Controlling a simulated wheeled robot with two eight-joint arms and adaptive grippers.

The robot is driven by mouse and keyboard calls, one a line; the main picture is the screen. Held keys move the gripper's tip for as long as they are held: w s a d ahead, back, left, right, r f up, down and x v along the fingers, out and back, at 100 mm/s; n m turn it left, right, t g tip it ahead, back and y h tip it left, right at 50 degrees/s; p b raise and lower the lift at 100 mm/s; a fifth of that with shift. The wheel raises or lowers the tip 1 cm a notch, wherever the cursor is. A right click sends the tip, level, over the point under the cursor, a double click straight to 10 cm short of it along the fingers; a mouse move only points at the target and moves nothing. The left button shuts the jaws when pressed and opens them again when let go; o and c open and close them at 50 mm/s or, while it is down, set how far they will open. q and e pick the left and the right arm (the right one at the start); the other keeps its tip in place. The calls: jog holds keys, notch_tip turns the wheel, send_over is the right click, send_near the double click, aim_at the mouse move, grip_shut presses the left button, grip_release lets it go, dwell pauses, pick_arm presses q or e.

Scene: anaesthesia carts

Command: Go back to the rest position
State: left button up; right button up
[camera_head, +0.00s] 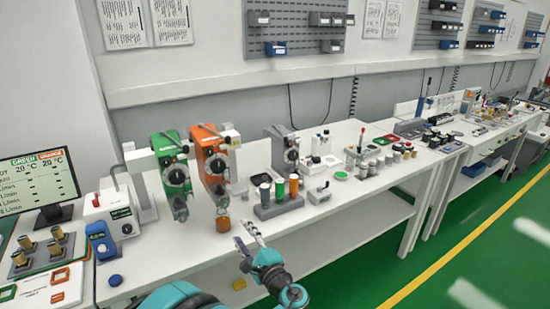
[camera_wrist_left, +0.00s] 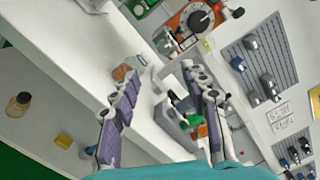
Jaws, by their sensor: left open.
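My left gripper (camera_head: 246,236) is open and empty above the front edge of the white bench (camera_head: 330,215), on a teal arm from below. In the left wrist view its two purple-padded fingers (camera_wrist_left: 161,70) stand apart with nothing between them. A small orange-capped jar (camera_head: 223,223) stands on the bench, a little left of and behind the gripper. It also shows beyond the left finger in the left wrist view (camera_wrist_left: 122,72). A grey block with green and orange vials (camera_head: 279,204) stands behind and to the right of the gripper. My right gripper is not in view.
Green (camera_head: 172,172) and orange (camera_head: 212,165) dosing devices stand behind the jar. A monitor (camera_head: 39,180) and a blue-fronted unit (camera_head: 101,240) are at the left. Small items lie on a lower shelf, including a yellow one (camera_wrist_left: 63,140). The bench front right of the gripper is clear.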

pick_arm(q)
jog(key=s+a+f+n+g+h, duration=0.2)
jog(key=s+a+n+g+h, duration=0.1)
jog(key=s+a+n+g, duration=0.5)
jog(key=s+d+f+n+h, duration=0.1)
jog(key=s+n+h, duration=0.3)
jog(key=s, duration=0.5)
jog(key=s+d+f+n+h, duration=0.2)
jog(key=s+n+h, duration=0.1)
jog(key=s, duration=0.6)
jog(key=shift+d+f+n+h, duration=0.25)
jog(key=shift+f+n+h, duration=0.15)
jog(key=shift+n, duration=0.1)
